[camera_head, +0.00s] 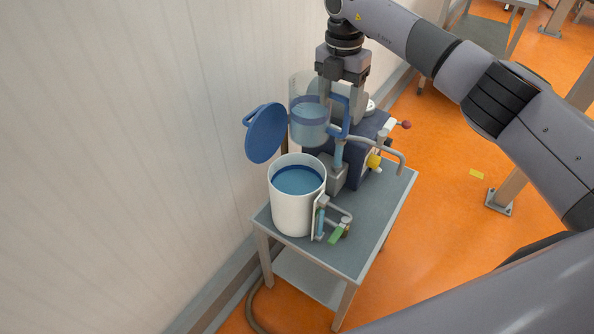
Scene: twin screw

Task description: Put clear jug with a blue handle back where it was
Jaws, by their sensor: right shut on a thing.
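My right gripper (342,108) comes down from above and is shut on the jug's blue handle. The jug is behind the white container and beside the dark blue machine; I cannot tell whether its base rests on anything. Its lower edge is close to the container's far rim in the picture. My left gripper is not in view.
A white container (293,212) of blue liquid stands on the grey table (375,225). A round blue lid (265,133) is tilted up by the wall. The dark blue machine (350,170) has bent metal pipes and a yellow knob (374,161). A green-handled tap (337,235) sticks out in front.

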